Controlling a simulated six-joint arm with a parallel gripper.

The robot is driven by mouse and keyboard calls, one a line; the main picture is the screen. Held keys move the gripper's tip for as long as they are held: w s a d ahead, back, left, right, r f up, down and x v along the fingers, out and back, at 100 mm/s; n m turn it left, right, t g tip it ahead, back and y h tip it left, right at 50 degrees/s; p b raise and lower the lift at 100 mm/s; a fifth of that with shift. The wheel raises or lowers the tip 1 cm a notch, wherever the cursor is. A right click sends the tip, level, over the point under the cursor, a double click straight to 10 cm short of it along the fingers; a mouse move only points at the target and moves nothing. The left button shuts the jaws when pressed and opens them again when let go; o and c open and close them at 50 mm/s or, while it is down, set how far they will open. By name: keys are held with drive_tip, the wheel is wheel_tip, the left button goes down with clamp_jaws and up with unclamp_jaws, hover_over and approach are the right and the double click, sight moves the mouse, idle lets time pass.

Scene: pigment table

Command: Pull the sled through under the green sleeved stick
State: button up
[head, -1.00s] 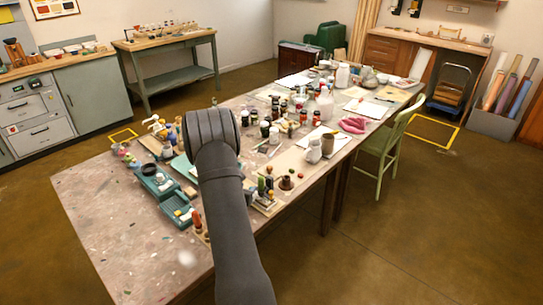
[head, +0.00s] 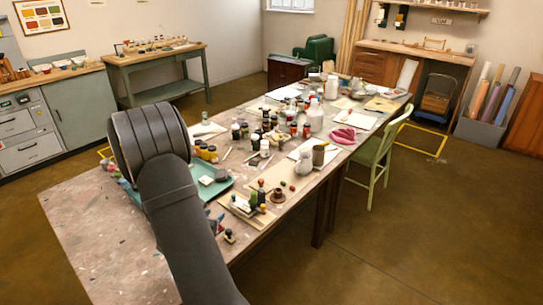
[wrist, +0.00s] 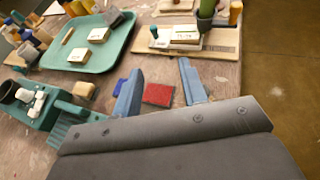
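My gripper (wrist: 160,67) is open in the wrist view, its two blue fingers apart above the table, with nothing held between them. A thick green upright piece (wrist: 206,10), which looks like the green sleeved stick, stands at the top right, cut off by the frame edge. It also shows in the head view (head: 254,199). A long wooden board (wrist: 222,42) lies beyond my fingertips, with a pale labelled block (wrist: 185,35) by the green piece. I cannot tell which part is the sled.
A teal tray (wrist: 62,48) with blocks is at upper left, a teal device (wrist: 58,112) at left. The table edge and floor are at right. Several jars (head: 268,122) crowd the table's middle.

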drive_tip(key=s+d+r+m+g+h, duration=0.1)
drive_tip(key=d+r+m+g, duration=0.4)
drive_tip(key=d+m, duration=0.45)
drive_tip(key=s+d+r+m+g, duration=0.1)
drive_tip(key=d+r+m+g, duration=0.1)
drive_tip(key=d+m+g, duration=0.7)
drive_tip(key=w+d+r+m+t+y, duration=0.1)
drive_tip(key=w+r+m+t+y, duration=0.3)
drive_tip(key=r+y, duration=0.5)
drive_tip(key=shift+w+d+r, duration=0.2)
drive_tip(key=shift+w+r, duration=0.5)
drive_tip(key=shift+r, duration=1.6)
drive_tip(key=w+a+f+n+y, duration=0.1)
drive_tip(key=w+a+f+n, duration=0.15)
drive_tip(key=w+f, duration=0.3)
drive_tip(key=w+a+f+n, duration=0.2)
drive_tip(key=w+a+f, duration=0.2)
drive_tip(key=w, duration=0.2)
drive_tip(key=shift+g, duration=0.4)
drive_tip(key=x, duration=1.8)
drive_tip(key=shift+a+r, duration=0.1)
drive_tip(key=shift+a, duration=0.2)
drive_tip(key=shift+c, duration=0.2)
